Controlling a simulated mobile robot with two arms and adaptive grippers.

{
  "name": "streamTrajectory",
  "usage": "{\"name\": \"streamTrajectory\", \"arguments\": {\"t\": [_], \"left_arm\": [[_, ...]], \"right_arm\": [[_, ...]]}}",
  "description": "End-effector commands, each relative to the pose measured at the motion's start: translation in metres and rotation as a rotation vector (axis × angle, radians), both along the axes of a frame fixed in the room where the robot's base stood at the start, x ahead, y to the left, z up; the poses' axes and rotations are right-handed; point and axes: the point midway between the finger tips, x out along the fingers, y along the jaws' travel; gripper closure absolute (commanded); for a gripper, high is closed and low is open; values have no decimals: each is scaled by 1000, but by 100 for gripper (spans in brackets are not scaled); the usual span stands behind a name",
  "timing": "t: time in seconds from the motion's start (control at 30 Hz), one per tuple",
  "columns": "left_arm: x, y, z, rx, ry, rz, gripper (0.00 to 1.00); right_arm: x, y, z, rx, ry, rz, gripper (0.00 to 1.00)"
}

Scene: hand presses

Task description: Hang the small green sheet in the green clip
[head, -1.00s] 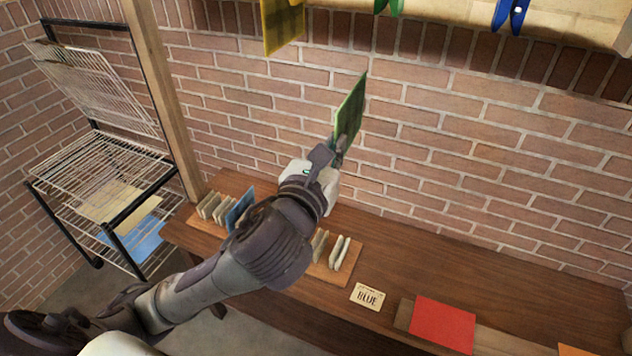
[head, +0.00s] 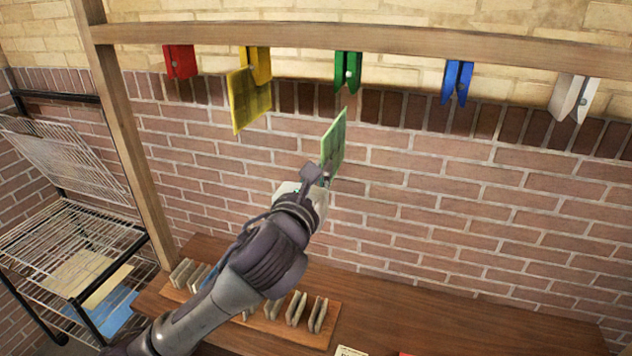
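The small green sheet (head: 334,143) is held upright by its lower edge in my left gripper (head: 322,180), which is shut on it. The green clip (head: 347,71) hangs from the wooden rail, above and slightly right of the sheet. The sheet's top corner is a little below the clip in the picture, with a gap between them. The clip shows no sheet in it. My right gripper is not in view.
Red (head: 180,62), blue (head: 457,82) and white (head: 573,97) clips hang empty on the rail (head: 300,38). The yellow clip (head: 256,65) holds a yellow sheet (head: 249,98). A slotted rack (head: 318,333) stands on the bench (head: 430,320). A wire rack (head: 65,250) stands left.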

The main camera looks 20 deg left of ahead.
Motion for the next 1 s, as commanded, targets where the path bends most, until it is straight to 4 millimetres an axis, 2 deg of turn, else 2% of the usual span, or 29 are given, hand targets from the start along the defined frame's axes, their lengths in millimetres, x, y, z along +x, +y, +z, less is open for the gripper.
{"name": "streamTrajectory", "arguments": {"t": [0.33,0.57,0.7,1.0], "left_arm": [[35,0,3,-1,1,1,100],[58,0,4,-2,0,0,100],[58,0,20,1,-3,-1,100],[58,0,32,0,-1,-1,100]], "right_arm": [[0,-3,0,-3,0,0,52],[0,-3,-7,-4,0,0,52],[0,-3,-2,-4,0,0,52],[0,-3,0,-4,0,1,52]]}}
